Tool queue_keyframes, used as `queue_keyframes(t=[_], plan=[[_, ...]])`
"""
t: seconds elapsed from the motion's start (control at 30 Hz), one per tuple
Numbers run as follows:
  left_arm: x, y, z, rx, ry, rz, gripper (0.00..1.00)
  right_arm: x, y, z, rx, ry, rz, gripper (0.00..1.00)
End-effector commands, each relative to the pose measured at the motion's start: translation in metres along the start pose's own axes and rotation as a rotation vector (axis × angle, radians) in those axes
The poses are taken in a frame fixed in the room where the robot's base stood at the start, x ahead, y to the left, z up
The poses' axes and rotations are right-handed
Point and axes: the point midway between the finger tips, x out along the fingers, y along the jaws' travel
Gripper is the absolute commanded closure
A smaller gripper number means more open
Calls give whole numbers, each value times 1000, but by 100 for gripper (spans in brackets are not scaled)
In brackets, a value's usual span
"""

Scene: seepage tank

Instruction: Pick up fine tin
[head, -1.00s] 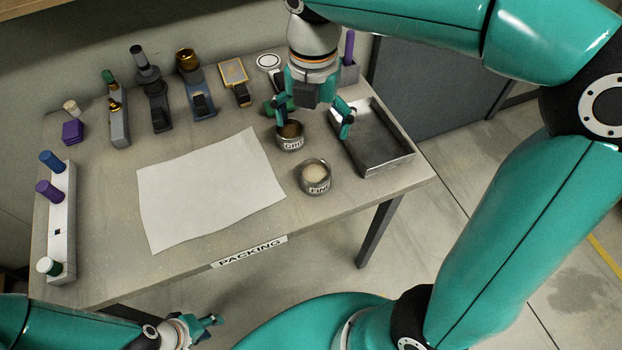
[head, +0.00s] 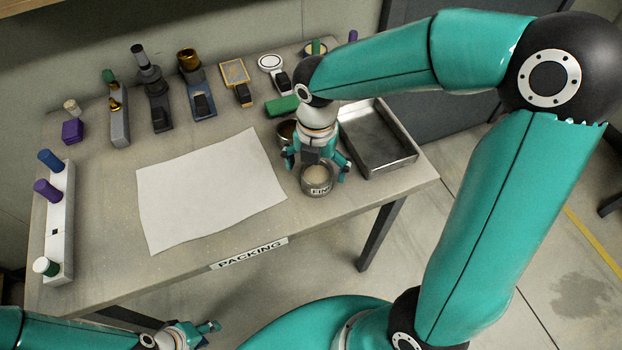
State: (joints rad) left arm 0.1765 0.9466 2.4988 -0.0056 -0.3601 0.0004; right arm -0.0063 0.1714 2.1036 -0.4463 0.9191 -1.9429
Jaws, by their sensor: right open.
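The fine tin (head: 317,188), a small round metal tin with pale contents and a label starting "FIN", stands upright on the table near its front right. My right gripper (head: 317,174) is open over it, with one finger on the left and one on the right of the tin. I cannot tell whether the fingers touch it. My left gripper (head: 205,332) is low at the bottom of the view, in front of the table, away from the tin; its jaw state is unclear.
A second tin (head: 286,131) stands just behind, partly hidden by my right gripper. A metal tray (head: 408,160) lies to the right. A white sheet (head: 208,190) covers the table's middle. A rack with coloured caps (head: 61,225) stands at left; several tools line the back.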

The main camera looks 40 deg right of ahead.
Motion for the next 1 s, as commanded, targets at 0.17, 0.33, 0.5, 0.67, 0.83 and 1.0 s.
queue_keyframes(t=[0.17,0.33,0.5,0.67,0.83,1.0], plan=[[1,0,0,0,0,0,60,26,-1,1,-1,2,-3,1],[1,0,0,0,0,0,60,33,0,2,1,1,0,1],[1,0,0,0,0,0,60,33,0,2,0,0,1,3],[1,0,0,0,0,0,60,32,0,2,0,0,0,30],[1,0,0,0,0,0,60,32,0,2,0,0,1,58],[1,0,0,0,0,0,60,32,0,2,-1,0,1,70]])
